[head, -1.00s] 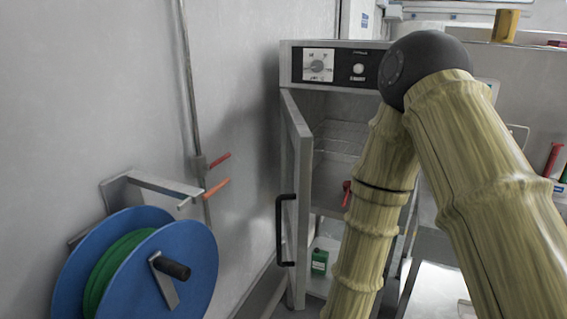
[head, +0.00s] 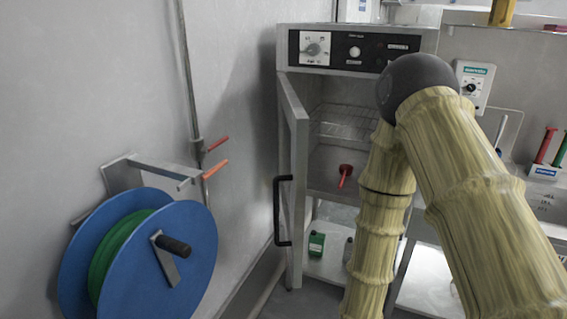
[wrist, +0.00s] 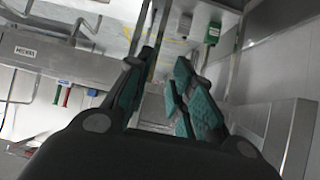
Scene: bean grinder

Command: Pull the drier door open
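The drier (head: 290,60) is a grey metal cabinet with a black control panel (head: 345,50) in the head view. Its door (head: 297,170) is hinged at the left and stands swung well open, so the wire shelf inside shows. A black bar handle (head: 278,210) is on the door's outer face. My arm crosses in front of the drier's right side, and my gripper is outside the head view. In the wrist view my gripper (wrist: 166,62) has its teal-padded fingers apart, with nothing seen held between them. The door handle cannot be made out there.
A blue reel (head: 180,250) with green hose is on the left wall, near a pipe with red and orange levers (head: 214,168). A red item (head: 345,172) lies inside the drier. A green container (head: 317,243) stands below. A bench with bottles is at the right.

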